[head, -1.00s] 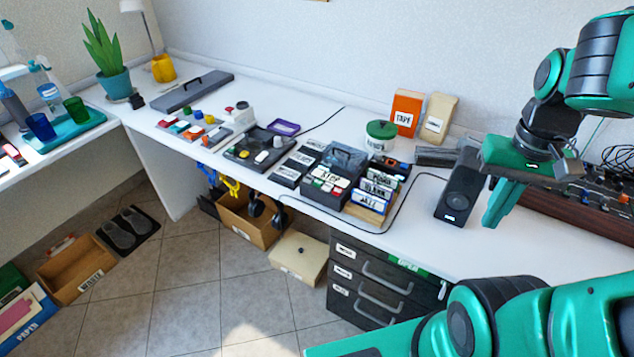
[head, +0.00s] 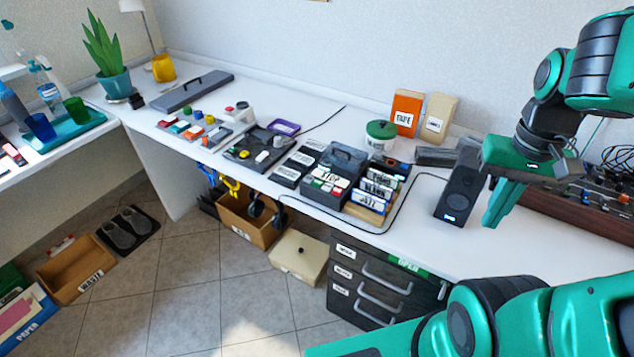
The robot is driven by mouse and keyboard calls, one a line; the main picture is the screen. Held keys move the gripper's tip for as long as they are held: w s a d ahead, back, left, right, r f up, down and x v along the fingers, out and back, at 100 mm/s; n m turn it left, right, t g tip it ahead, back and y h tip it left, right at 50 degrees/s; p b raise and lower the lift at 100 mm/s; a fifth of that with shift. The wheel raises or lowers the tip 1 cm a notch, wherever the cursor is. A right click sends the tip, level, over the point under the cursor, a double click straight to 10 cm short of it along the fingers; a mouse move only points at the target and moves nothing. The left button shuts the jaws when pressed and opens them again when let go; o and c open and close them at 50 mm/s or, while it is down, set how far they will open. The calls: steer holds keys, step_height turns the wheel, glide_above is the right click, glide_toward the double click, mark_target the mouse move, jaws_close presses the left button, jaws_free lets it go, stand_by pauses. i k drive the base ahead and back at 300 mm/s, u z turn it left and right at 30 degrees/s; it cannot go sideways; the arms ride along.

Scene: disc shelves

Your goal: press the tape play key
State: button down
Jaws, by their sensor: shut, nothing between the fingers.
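The tape player (head: 345,158) is a dark box with a handle, standing on the white counter near the middle of the head view. A row of small coloured keys (head: 328,187), red, green and pale ones, runs along its front. Their markings are too small to read, so I cannot tell which is the play key. My gripper (head: 492,220) is at the right, fingers pointing down and shut, with nothing held. It is beside the dark speaker, well to the right of the tape player and apart from it.
A rack of labelled cases (head: 377,190) stands just right of the player, with a green-lidded tub (head: 380,137) behind. The dark speaker (head: 459,190) stands between rack and gripper. A black cable crosses the counter. Dark drawers (head: 375,285) are below. Bare counter shows before the speaker.

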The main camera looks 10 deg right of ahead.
mark_target(318, 182)
steer(key=z, duration=2.6)
steer(key=k, duration=0.65)
steer(key=u, duration=1.75)
